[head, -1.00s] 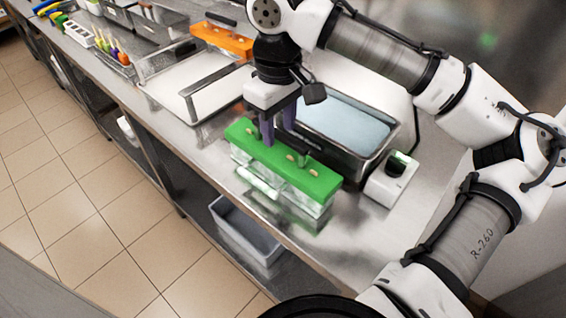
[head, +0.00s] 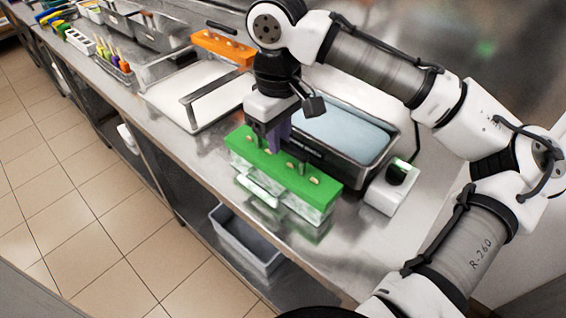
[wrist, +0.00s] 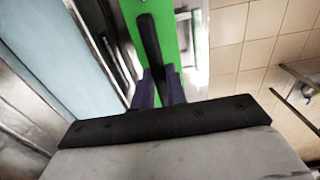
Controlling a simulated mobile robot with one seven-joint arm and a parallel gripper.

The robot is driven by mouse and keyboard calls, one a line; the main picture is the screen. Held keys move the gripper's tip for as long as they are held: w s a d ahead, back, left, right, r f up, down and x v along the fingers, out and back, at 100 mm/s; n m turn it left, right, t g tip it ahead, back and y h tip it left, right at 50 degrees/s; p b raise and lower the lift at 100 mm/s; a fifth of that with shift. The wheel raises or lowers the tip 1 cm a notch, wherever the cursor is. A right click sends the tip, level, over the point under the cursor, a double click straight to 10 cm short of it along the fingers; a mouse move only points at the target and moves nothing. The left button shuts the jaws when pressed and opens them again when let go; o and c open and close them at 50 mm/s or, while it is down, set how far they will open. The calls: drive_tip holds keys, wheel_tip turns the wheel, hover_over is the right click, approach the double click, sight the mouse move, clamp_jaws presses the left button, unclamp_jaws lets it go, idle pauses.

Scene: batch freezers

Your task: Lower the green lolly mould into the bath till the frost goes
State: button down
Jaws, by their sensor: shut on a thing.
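The green lolly mould (head: 310,182) stands near the front edge of the steel bench in the head view. It has a green top with several stick ends and pale, whitish sides. My gripper (head: 278,143) is shut on the black handle above the mould's top. In the wrist view my gripper's purple fingers (wrist: 159,85) close around that handle (wrist: 149,42), over the green top (wrist: 181,22). The bath (head: 352,132) is a steel-rimmed basin of pale blue liquid right behind the mould, partly hidden by my arm. The mould is outside it.
A white box with a green-lit dark part (head: 392,188) stands right of the bath. A white tray with a metal frame (head: 190,98) and an orange mould (head: 222,47) lie to the left. A grey bin (head: 245,243) sits below the bench.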

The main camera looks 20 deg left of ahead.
drive_tip(key=shift+r+p, duration=3.95)
drive_tip(key=shift+r, duration=2.8)
drive_tip(key=shift+w, duration=0.1)
drive_tip(key=w+d, duration=0.3)
drive_tip(key=w, duration=0.4)
drive_tip(key=w+d, duration=0.2)
drive_tip(key=w, duration=0.6)
drive_tip(key=shift+w+d+f, duration=0.25)
drive_tip(key=shift+w+d, duration=0.05)
drive_tip(key=shift+d, duration=0.1)
drive_tip(key=shift+f+b, duration=0.3)
drive_tip(key=shift+f, duration=0.05)
wheel_tip(320, 180, down, 10)
drive_tip(key=b, duration=0.3)
drive_tip(key=shift+r, duration=0.2)
